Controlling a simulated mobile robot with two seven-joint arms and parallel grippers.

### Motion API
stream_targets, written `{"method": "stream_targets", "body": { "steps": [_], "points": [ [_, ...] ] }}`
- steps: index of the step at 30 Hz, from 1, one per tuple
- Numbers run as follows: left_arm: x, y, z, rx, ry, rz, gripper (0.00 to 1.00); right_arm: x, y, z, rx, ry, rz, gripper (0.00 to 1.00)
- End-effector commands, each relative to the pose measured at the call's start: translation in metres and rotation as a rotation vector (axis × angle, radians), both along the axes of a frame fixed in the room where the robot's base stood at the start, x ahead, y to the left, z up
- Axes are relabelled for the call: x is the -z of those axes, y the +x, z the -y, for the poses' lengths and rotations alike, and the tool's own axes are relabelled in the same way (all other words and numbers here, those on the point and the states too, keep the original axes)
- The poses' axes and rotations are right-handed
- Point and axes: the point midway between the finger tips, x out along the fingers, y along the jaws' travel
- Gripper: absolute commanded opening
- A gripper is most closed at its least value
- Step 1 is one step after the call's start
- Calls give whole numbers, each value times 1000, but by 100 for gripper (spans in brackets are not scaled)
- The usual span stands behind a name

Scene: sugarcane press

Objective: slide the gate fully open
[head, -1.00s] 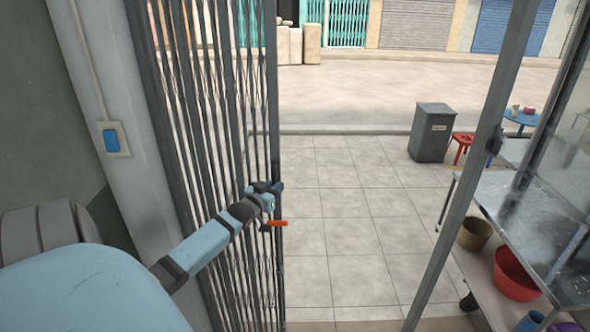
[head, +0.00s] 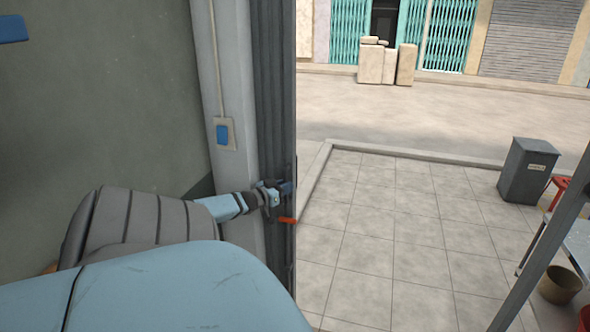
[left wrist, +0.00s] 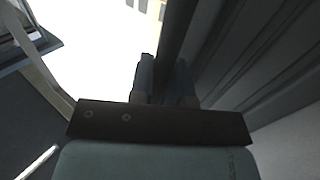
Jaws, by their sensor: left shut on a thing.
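The dark folding gate (head: 275,110) is bunched into a narrow upright stack against the left door post in the head view. Its leading edge bar stands at the right of the stack, with an orange-red handle piece (head: 288,220) at mid height. My left gripper (head: 284,189) is at that edge bar, just above the orange piece, and is shut on the gate. In the left wrist view the fingers (left wrist: 165,82) are on either side of the dark gate bar (left wrist: 178,40), with folded slats to the right. My right gripper is out of view.
A wall switch (head: 222,134) is on the post left of the gate. The doorway's tiled floor (head: 400,230) is clear. A grey bin (head: 527,170), a red stool and a metal stand with buckets are at the right.

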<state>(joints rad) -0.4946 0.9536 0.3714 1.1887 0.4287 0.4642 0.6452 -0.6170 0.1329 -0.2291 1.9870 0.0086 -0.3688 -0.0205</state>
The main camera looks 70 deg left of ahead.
Motion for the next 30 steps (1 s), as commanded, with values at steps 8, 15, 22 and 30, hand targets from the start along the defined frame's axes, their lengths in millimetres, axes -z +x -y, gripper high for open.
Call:
{"method": "stream_targets", "body": {
  "steps": [8, 15, 22, 30],
  "points": [
    [-3, -3, -6, -7, 2, 1, 0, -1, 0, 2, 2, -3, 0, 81],
    [-3, -3, -6, -7, 3, 0, 37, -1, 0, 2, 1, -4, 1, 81],
    [-1, -2, -4, -4, 1, 0, 41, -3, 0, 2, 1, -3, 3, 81],
    [-5, -19, 0, -4, -2, -3, 41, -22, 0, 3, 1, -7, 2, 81]
  ]
}}
